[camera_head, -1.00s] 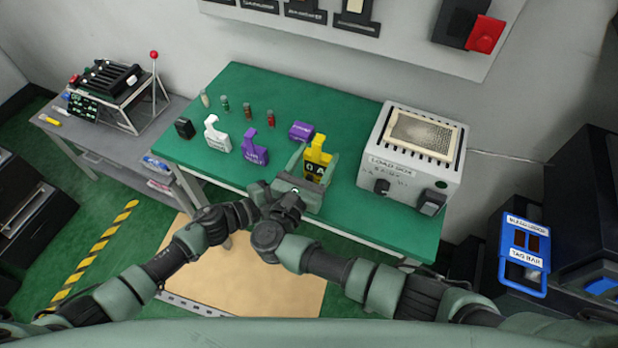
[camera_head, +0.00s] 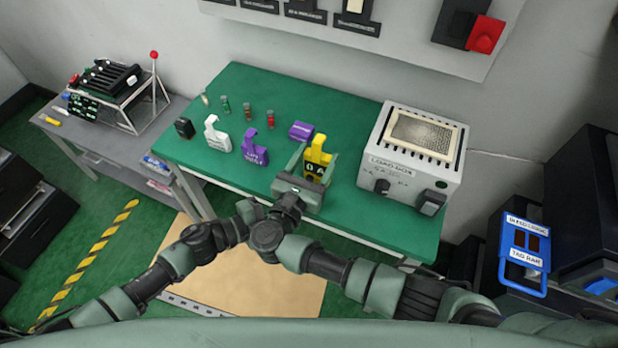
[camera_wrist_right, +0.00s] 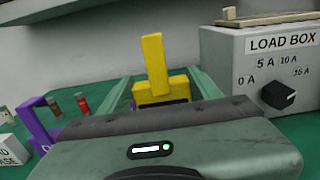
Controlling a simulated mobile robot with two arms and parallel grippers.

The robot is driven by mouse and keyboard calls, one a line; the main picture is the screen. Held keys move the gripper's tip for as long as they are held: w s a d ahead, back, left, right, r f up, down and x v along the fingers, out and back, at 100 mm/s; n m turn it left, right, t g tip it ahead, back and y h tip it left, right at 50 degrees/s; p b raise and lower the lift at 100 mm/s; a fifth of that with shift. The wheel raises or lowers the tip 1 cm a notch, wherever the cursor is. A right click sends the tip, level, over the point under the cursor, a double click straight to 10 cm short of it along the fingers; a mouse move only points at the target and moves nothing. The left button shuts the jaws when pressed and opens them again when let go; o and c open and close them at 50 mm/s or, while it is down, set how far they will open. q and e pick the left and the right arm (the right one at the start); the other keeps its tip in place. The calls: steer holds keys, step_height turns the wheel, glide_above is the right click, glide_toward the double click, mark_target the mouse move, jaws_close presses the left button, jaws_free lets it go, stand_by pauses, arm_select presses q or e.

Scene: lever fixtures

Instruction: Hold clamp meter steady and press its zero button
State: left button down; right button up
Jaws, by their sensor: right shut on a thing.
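The yellow clamp meter (camera_head: 318,155) stands upright near the front edge of the green bench, with a dark display on its lower front. My right gripper (camera_head: 315,168) is shut on it, one finger on each side. In the right wrist view the yellow meter (camera_wrist_right: 154,62) rises between the two green fingers (camera_wrist_right: 160,95); its lower part is hidden by the gripper body. No zero button can be made out. My left gripper (camera_head: 248,210) is in front of the bench edge, close to my right wrist; its fingers are too unclear to read.
A load box (camera_head: 412,155) stands right of the meter. A purple clamp-shaped piece (camera_head: 254,150), a white one (camera_head: 217,138), a purple cylinder (camera_head: 301,131) and a black block (camera_head: 184,128) lie left. Several small vials stand behind. The bench's front left is clear.

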steer(key=o, duration=1.6)
steer(key=shift+o, duration=0.2)
